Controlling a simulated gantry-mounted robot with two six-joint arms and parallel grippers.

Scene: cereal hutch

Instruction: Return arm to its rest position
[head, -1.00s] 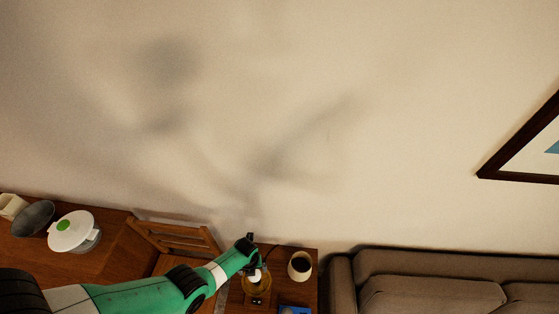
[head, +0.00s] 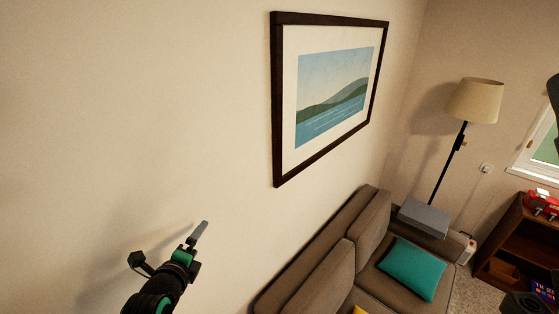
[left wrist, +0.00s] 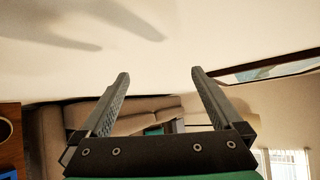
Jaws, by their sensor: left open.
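My left gripper (head: 203,226) is in the lower left of the head view, in front of the bare wall. Its jaws are seen edge-on there. In the left wrist view my left gripper (left wrist: 160,73) shows two fingers spread well apart with nothing between them. It is clear of the furniture. My right gripper cannot be made out in either view.
A framed landscape picture (head: 332,98) hangs on the wall. Below it is a brown sofa (head: 320,272) with a teal cushion (head: 412,268). A floor lamp (head: 474,101) and a low wooden shelf (head: 505,245) stand right. Free air surrounds the left gripper.

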